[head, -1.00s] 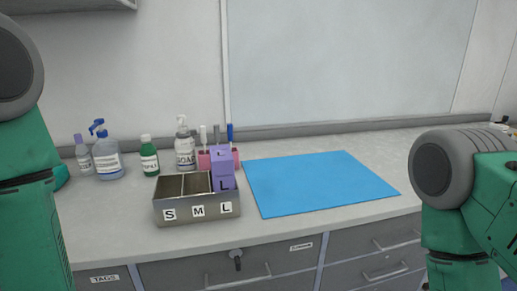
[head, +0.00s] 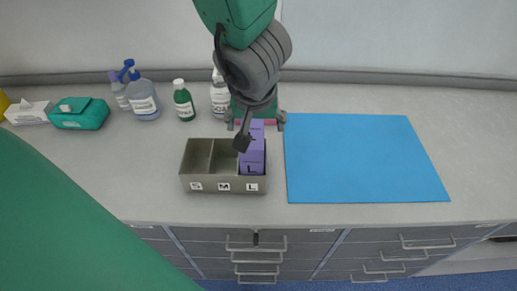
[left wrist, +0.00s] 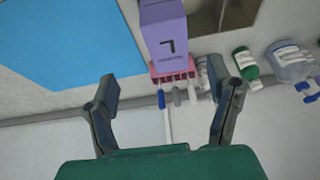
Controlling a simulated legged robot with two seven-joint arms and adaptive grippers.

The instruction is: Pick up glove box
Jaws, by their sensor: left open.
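The purple glove box (head: 252,155), marked L, stands upright in the right compartment, labelled L, of the grey metal holder (head: 196,187). The S and M compartments are empty. My left gripper (head: 256,119) is open above and behind the box, partly covering its upper part in the head view. In the left wrist view the box (left wrist: 164,28) shows at the top centre, ahead of the open, empty fingers (left wrist: 168,94) and apart from them. My right gripper is not in view.
A pink pen rack (left wrist: 174,72) with pens stands behind the box. A soap bottle (head: 220,98), a green bottle (head: 184,103), a blue pump bottle (head: 143,100) and a teal pouch (head: 80,114) stand left along the counter. A blue mat (head: 362,160) lies clear on the right.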

